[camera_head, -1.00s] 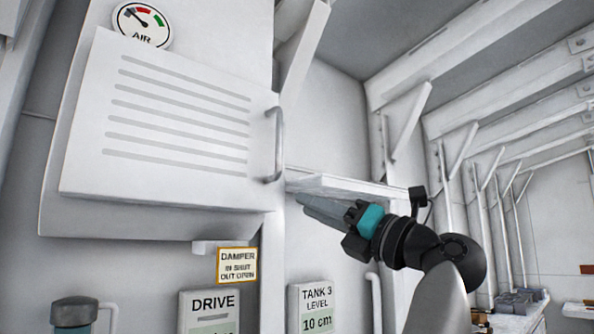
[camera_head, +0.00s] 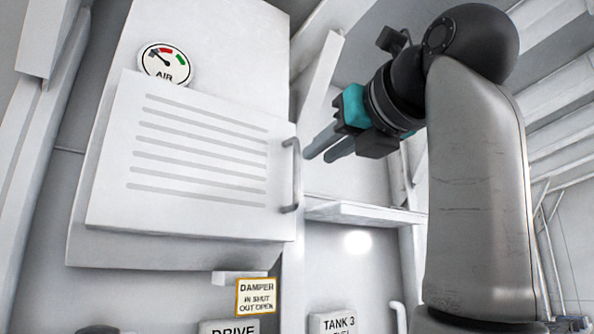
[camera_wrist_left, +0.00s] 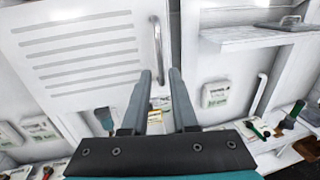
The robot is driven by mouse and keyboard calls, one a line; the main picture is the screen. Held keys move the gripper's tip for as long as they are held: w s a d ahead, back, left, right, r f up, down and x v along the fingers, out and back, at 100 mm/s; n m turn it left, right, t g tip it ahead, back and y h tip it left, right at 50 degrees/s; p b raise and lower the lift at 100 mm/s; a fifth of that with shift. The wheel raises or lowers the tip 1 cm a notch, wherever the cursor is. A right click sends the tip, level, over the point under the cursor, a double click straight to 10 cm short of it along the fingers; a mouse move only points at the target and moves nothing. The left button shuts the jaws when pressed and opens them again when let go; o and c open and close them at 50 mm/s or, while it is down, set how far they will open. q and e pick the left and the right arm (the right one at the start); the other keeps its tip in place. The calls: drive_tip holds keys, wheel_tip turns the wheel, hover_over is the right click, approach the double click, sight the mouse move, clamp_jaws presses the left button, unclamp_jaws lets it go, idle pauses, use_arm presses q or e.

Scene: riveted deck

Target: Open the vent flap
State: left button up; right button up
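The vent flap (camera_head: 200,195) is a white slotted panel in front of a white backing plate. It looks shut. Its upright bar handle (camera_head: 290,175) is on its right edge. My left gripper (camera_head: 318,158) is just right of the handle in the head view, its two fingers apart and empty, pointing down-left towards it. In the left wrist view the flap (camera_wrist_left: 85,75) is ahead, and the handle (camera_wrist_left: 157,50) shows between and beyond the open fingertips (camera_wrist_left: 160,73). I cannot tell the exact gap. My right gripper is not in view.
A small white shelf (camera_head: 365,214) juts out right of the flap, below my left gripper. An AIR gauge (camera_head: 165,63) is above the flap and a DAMPER label (camera_head: 256,296) below it. A bench with several tools (camera_wrist_left: 285,125) lies low on the right.

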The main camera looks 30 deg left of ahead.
sight(298, 169)
use_arm(q)
drive_tip(key=p+x, duration=0.1)
drive_tip(key=x, duration=0.9)
drive_tip(key=shift+c, duration=0.2)
clamp_jaws()
idle(1.1)
